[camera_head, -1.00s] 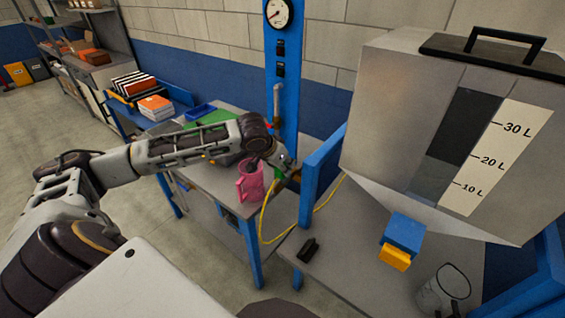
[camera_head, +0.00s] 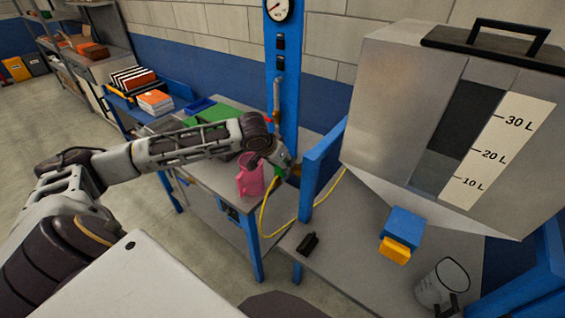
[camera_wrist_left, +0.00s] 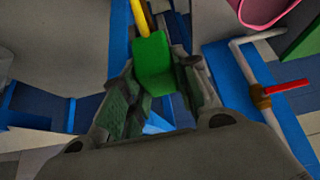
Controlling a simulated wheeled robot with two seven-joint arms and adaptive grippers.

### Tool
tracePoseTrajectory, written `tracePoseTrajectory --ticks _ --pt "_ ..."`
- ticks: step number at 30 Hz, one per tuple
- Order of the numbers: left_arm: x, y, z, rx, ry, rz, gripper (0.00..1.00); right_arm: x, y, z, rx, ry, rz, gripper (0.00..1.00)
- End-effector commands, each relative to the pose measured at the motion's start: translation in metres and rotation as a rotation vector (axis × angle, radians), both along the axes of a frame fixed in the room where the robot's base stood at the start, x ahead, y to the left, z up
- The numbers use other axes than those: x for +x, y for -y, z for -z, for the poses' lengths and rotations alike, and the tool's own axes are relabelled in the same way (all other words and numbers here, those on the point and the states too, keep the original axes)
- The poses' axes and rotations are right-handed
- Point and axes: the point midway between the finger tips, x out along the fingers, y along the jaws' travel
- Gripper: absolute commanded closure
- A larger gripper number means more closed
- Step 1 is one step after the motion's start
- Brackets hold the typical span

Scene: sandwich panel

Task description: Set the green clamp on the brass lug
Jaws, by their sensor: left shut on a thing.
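My left gripper (camera_head: 284,170) is at the far end of my left arm, beside the blue post and just right of the pink jug. It is shut on the green clamp (camera_wrist_left: 153,65), which sits between its two fingers in the left wrist view. A bit of the clamp (camera_head: 279,171) shows green in the head view. A yellow cable (camera_wrist_left: 140,18) runs from the clamp; it also hangs down between the two benches in the head view (camera_head: 264,222). I cannot make out the brass lug. My right gripper does not clearly show.
The pink jug (camera_head: 250,178) stands on the left bench (camera_head: 212,176). A pipe with a red-handled valve (camera_wrist_left: 262,96) lies right of my gripper in the wrist view. A large grey tank (camera_head: 400,110) and a clear jug (camera_head: 436,288) are at the right.

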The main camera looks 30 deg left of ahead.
Motion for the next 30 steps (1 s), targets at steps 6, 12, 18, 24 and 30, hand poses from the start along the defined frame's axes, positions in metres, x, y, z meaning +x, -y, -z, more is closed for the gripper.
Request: tracePoseTrajectory --ticks 6,12,18,24,30 --pt "0.0002 0.0000 0.0016 0.000 0.001 0.000 0.98 0.0001 0.0001 0.0000 0.000 0.000 0.000 0.60" --pt "0.0001 0.0000 0.0034 0.000 0.000 0.000 0.98 0.0001 0.0005 0.0000 0.000 0.000 0.000 0.60" --pt "0.0001 0.0001 0.0052 0.000 0.000 0.000 0.98 0.0001 0.0023 0.0000 -0.002 0.000 -0.001 0.60" --pt "0.0001 0.0001 0.0070 0.000 0.000 0.000 0.98 0.0001 0.0044 0.0000 -0.004 0.000 -0.002 0.60" --pt "0.0001 0.0001 0.0090 0.000 0.000 0.000 0.98 0.0002 0.0050 0.0000 -0.005 0.000 -0.002 0.60"
